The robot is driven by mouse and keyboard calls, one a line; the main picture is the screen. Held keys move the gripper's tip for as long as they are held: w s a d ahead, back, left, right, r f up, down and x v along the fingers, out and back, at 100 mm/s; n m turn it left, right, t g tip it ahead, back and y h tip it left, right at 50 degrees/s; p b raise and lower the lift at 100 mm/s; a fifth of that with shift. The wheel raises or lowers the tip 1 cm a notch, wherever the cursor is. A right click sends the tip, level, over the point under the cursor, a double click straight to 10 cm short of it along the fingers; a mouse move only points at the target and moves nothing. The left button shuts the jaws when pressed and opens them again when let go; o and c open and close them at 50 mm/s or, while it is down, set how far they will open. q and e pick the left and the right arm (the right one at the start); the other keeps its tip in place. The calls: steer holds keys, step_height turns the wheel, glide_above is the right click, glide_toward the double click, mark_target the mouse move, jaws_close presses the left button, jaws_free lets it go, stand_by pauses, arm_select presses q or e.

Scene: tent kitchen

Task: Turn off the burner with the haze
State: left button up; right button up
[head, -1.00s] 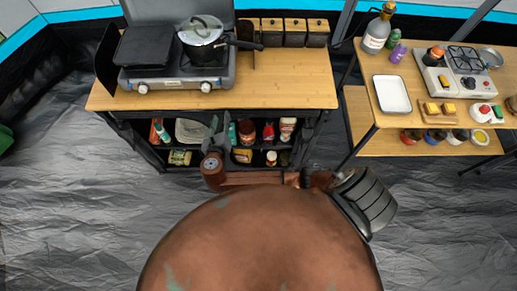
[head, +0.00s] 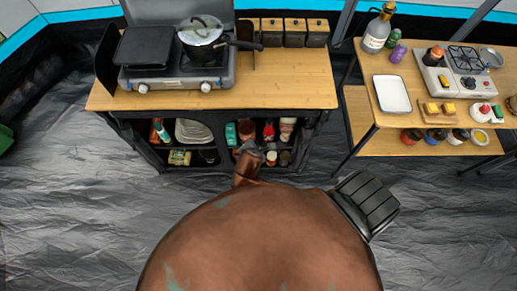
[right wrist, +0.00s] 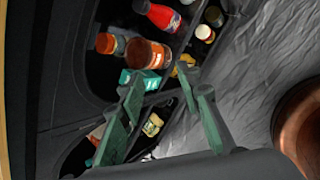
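A grey two-burner camp stove (head: 175,80) stands on the left table with its lid raised. A black griddle (head: 143,46) covers its left burner, and a pot with a glass lid (head: 201,40) sits on the right one. A left knob (head: 142,88) and a right knob (head: 206,87) are on the stove's front. I cannot make out clear haze over either burner. My right gripper (head: 251,148) is low before the shelf under the table, away from the knobs. In the right wrist view its green fingers (right wrist: 160,78) are apart and empty. My left gripper is not visible.
The shelf under the table (head: 170,143) holds bottles, jars and plates, close to my right gripper. Wooden-topped canisters (head: 295,33) stand behind the clear right half of the tabletop (head: 285,80). A second table at right carries a tray (head: 392,94) and another stove (head: 462,72).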

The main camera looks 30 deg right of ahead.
steer(key=shift+s+d+f+m+g, duration=0.15)
steer(key=shift+s+d+m, duration=0.05)
steer(key=shift+s+m, duration=0.3)
steer(key=shift+s+d+f+m+g, duration=0.15)
steer(key=shift+s+d+m, duration=0.05)
steer(key=shift+s+m, duration=0.25)
